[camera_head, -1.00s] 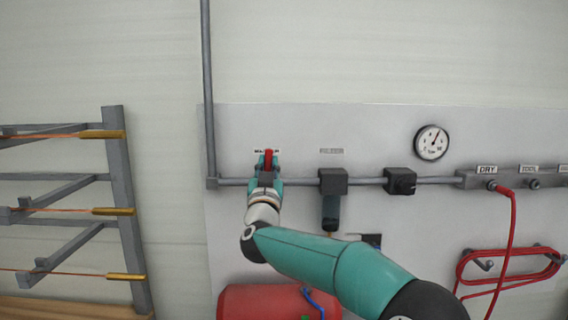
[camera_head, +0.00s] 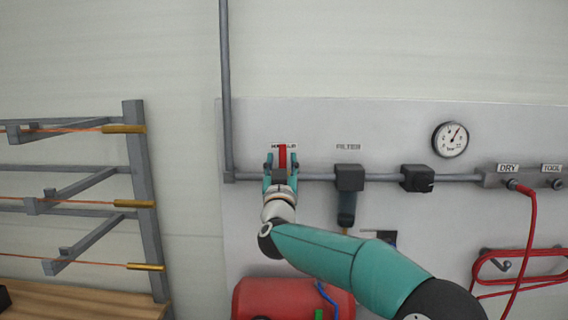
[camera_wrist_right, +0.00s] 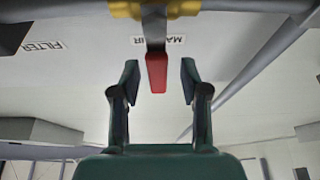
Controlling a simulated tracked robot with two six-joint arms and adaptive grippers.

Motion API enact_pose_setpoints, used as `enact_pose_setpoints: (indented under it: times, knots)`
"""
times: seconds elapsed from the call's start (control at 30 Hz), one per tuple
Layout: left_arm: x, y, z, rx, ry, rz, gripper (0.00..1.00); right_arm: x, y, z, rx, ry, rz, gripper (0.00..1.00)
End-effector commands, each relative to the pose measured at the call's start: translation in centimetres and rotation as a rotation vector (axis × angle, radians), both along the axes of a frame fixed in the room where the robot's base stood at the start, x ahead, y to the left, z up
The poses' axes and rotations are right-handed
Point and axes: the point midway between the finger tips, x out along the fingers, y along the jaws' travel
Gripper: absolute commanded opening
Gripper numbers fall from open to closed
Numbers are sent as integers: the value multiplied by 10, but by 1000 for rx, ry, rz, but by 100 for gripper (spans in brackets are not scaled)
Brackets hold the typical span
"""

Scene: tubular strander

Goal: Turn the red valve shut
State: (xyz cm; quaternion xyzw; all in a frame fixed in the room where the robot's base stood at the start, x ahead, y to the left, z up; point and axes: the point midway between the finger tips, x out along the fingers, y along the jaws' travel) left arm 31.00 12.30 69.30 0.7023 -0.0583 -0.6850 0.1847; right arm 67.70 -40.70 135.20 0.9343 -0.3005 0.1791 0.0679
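The red valve handle (camera_head: 282,156) stands upright, crosswise to the horizontal grey pipe, on the wall panel. It also shows in the right wrist view as a red-tipped lever (camera_wrist_right: 157,72) below a yellow valve body (camera_wrist_right: 168,9). My right gripper (camera_head: 282,160) is at the valve, with one finger on each side of the handle. In the right wrist view the gripper (camera_wrist_right: 159,80) is open, with a visible gap between each finger and the red handle. The gripper hides much of the valve in the head view. My left gripper is not in view.
A filter (camera_head: 348,178), a black block (camera_head: 417,178) and a gauge (camera_head: 450,139) are right of the valve. A red hose (camera_head: 530,230) hangs farther right. A red tank (camera_head: 290,300) is below. A grey rack (camera_head: 147,200) stands left.

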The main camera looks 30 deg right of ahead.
Motion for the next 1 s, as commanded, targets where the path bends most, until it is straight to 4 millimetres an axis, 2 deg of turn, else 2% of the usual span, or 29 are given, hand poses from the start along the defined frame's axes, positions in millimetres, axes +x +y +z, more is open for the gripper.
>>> enact_pose_setpoints:
  times: [0.27,0.43,1.0]
  knots:
    - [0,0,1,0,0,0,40,-3,1,2,-1,-6,-1,45]
    - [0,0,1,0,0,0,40,-12,8,-3,-1,-4,1,45]
    - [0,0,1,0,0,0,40,-82,59,-40,-1,-2,1,45]
